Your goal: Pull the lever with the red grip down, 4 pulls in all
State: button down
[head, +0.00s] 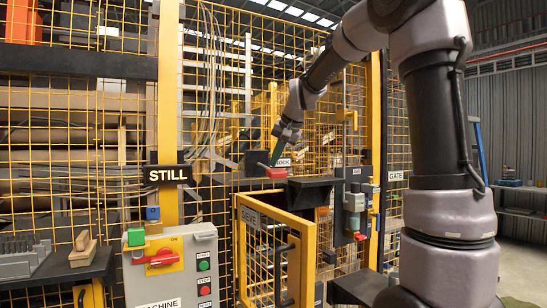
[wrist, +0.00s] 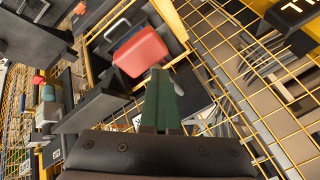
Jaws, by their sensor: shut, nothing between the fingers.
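The lever's red grip (head: 270,171) shows near the middle of the head view, in front of the yellow mesh fence. In the wrist view the red grip (wrist: 140,52) is a large red block just beyond my fingertips. My gripper (head: 275,160) is above the grip and points down at it. Its green fingers (wrist: 160,98) are shut together with nothing between them. The tips overlap the grip's edge in the wrist view; I cannot tell whether they touch it. Most of the lever's arm is hidden.
A yellow-framed mesh gate (head: 275,255) stands open below the grip. A machine panel (head: 172,268) with a red switch and buttons is at the lower left. A sign reading STILL (head: 168,175) hangs on the fence post. A dark shelf (head: 55,272) is at the far left.

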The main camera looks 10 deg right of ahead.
jog(key=shift+s+d+f, duration=0.1)
jog(key=shift+s+f, duration=0.1)
jog(key=shift+f, duration=0.5)
dwell(0.5)
jog(key=shift+r, duration=0.15)
dwell(0.4)
jog(key=shift+w+r, duration=0.2)
jog(key=shift+r, duration=0.9)
jog(key=shift+w+r, duration=0.15)
jog(key=shift+r, duration=0.9)
jog(key=shift+w+r, duration=0.2)
jog(key=shift+r, duration=0.9)
jog(key=shift+w+a+r, duration=0.15)
jog(key=shift+w+r, duration=0.05)
jog(key=shift+r, duration=1.05)
jog(key=shift+w+a+r, duration=0.1)
jog(key=shift+w+r, duration=0.1)
jog(key=shift+r, duration=1)
jog(key=shift+w+a+r+m+t+h, duration=0.1)
jog(key=shift+a+r+m+h, duration=0.05)
jog(key=shift+r+m+h, duration=0.7)
jog(key=shift+w+a+r+m+t+h, duration=0.1)
jog(key=shift+r+m+h, duration=0.3)
jog(key=shift+m+h, duration=0.45)
jog(key=shift+w+a+r+m+t+h, duration=0.15)
jog(key=shift+r+m+h, duration=0.5)
jog(key=shift+m, duration=0.45)
